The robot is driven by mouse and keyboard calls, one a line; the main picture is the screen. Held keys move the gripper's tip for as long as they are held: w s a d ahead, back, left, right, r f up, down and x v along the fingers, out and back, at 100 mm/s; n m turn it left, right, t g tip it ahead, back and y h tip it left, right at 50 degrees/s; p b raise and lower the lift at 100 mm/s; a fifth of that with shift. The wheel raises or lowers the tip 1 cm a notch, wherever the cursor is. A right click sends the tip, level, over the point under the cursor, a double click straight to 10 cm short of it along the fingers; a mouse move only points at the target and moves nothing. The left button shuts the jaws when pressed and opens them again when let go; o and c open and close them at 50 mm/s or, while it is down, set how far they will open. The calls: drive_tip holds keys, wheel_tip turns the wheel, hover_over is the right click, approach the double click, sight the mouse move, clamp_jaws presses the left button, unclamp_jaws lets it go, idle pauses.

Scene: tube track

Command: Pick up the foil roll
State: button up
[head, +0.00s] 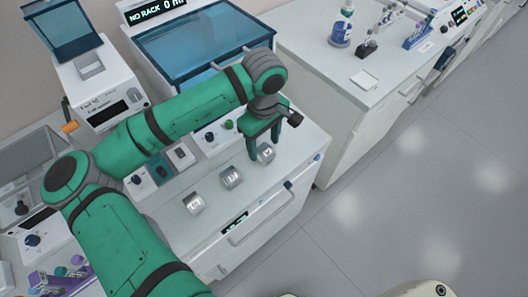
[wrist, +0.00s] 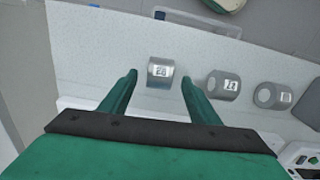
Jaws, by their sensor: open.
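Three short grey rolls with small white picture labels lie in a row on the white counter. They look alike, and I cannot read which label marks the foil roll. The right-hand roll (head: 266,153) is at my gripper (head: 264,149); the middle roll (head: 231,177) and left-hand roll (head: 195,204) stand apart from it. In the wrist view, my gripper (wrist: 158,78) is open and empty, pointing down, with one roll (wrist: 160,73) showing between its fingertips. The other two rolls (wrist: 223,85) (wrist: 272,96) are to the right. I cannot tell whether a finger touches the roll.
A blue-lidded bath (head: 200,45) and a white instrument (head: 100,90) stand behind the rolls. A dark green-and-grey device (head: 160,168) sits left of them. The counter's front edge with a handle (head: 262,215) is close. Another bench (head: 340,80) is across a gap to the right.

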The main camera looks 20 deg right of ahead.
drive_tip(key=shift+f, duration=1.35)
drive_tip(key=shift+c, duration=0.7)
drive_tip(key=c, duration=1)
drive_tip(key=shift+c, duration=0.2)
